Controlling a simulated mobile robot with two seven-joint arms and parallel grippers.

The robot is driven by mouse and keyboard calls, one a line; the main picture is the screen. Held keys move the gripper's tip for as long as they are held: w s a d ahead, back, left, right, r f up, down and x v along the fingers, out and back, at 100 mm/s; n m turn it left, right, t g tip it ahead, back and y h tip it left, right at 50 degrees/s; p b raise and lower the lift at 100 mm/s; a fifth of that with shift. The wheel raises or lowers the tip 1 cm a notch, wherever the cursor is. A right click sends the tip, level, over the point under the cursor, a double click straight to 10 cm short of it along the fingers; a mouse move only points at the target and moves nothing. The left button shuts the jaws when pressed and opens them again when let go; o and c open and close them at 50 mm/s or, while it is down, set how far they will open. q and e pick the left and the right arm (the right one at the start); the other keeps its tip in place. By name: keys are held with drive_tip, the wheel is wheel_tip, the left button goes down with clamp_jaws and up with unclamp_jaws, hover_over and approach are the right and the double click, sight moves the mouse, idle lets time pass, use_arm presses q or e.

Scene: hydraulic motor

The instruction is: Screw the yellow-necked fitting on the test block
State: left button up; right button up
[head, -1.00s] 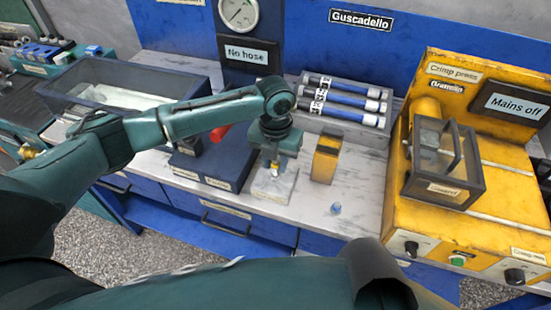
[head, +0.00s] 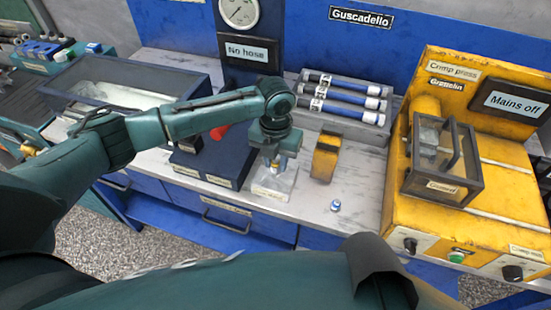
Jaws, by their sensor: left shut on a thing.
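The test block (head: 274,184) is a pale grey block with a label on its front, near the front edge of the bench. My left gripper (head: 273,160) points down directly over it, with its fingertips close to the block's top. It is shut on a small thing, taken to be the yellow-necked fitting. The fitting is mostly hidden by the fingers, so its neck and its seating in the block cannot be made out. A small blue and white piece (head: 336,205) stands apart on the bench to the right. My right gripper is out of view.
A yellow piece (head: 325,158) stands right of the test block. The yellow crimp press (head: 485,185) fills the right side. A grey rack (head: 345,118) of blue-ended hoses lies behind. Dark blue labelled boxes (head: 213,162) stand left.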

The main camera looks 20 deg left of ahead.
use_arm(q)
drive_tip(key=m, duration=0.2)
drive_tip(key=shift+s+f+m, duration=0.1)
drive_tip(key=shift+f+m, duration=0.05)
drive_tip(key=shift+m, duration=0.25)
drive_tip(key=m, duration=0.2)
drive_tip(key=shift+f+m, duration=0.1)
drive_tip(key=shift+m, duration=0.2)
drive_tip(key=o, duration=0.8)
drive_tip(key=shift+p, duration=0.3)
drive_tip(key=shift+r, duration=0.2)
